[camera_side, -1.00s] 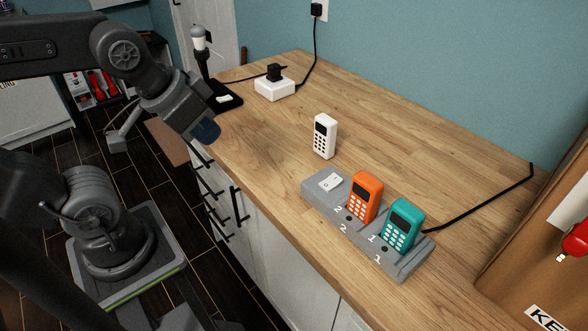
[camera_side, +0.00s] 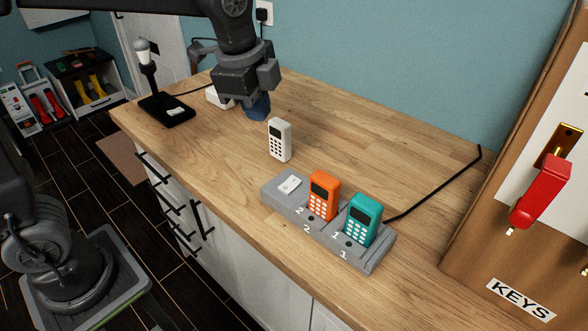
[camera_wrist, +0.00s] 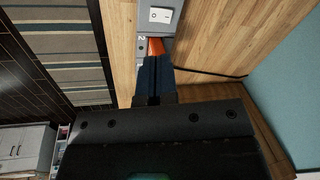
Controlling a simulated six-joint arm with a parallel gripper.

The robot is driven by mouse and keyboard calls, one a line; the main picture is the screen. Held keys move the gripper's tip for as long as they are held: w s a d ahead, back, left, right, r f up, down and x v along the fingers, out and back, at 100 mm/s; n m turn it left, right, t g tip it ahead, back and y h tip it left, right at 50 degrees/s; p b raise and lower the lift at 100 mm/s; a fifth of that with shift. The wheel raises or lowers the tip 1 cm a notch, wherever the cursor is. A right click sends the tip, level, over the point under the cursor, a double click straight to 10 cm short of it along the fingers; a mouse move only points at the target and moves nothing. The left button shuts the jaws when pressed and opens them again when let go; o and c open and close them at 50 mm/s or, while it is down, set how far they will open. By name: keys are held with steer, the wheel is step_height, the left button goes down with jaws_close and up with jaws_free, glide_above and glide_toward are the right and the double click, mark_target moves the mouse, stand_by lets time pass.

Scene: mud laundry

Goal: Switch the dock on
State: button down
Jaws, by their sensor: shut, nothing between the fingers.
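The grey dock (camera_side: 375,262) lies on the wooden counter, with a white rocker switch (camera_side: 289,184) at its left end. An orange handset (camera_side: 323,196) and a teal handset (camera_side: 362,219) stand in its bays marked 2 and 1. A white handset (camera_side: 280,140) stands on the counter behind the dock. My gripper (camera_side: 257,108) is shut and empty above the counter, behind the white handset and away from the dock. In the wrist view, my blue fingers (camera_wrist: 153,82) partly cover the orange handset (camera_wrist: 155,47); the switch (camera_wrist: 160,15) shows beyond them.
A white power block (camera_side: 216,98) is partly hidden by my arm, below a wall outlet (camera_side: 264,13). A lamp on a black base (camera_side: 167,110) stands at the left. A black cable (camera_side: 440,184) runs from the dock rightward. A wooden key cabinet (camera_side: 470,240) bounds the right.

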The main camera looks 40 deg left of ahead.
mark_target(291, 182)
steer(key=w+d+m, duration=0.1)
steer(key=w+d+f+m, duration=0.2)
steer(key=w+m, duration=0.1)
steer(key=shift+g, duration=0.4)
steer(key=shift+f, duration=0.1)
steer(key=f, duration=0.4)
steer(key=w+f, duration=0.1)
steer(key=f, duration=0.8)
steer(key=shift+w+f, duration=0.4)
steer(key=shift+f, duration=0.25)
steer(key=shift+s+r, duration=0.1)
steer(key=shift+s+r, duration=0.3)
steer(key=shift+s, duration=0.3)
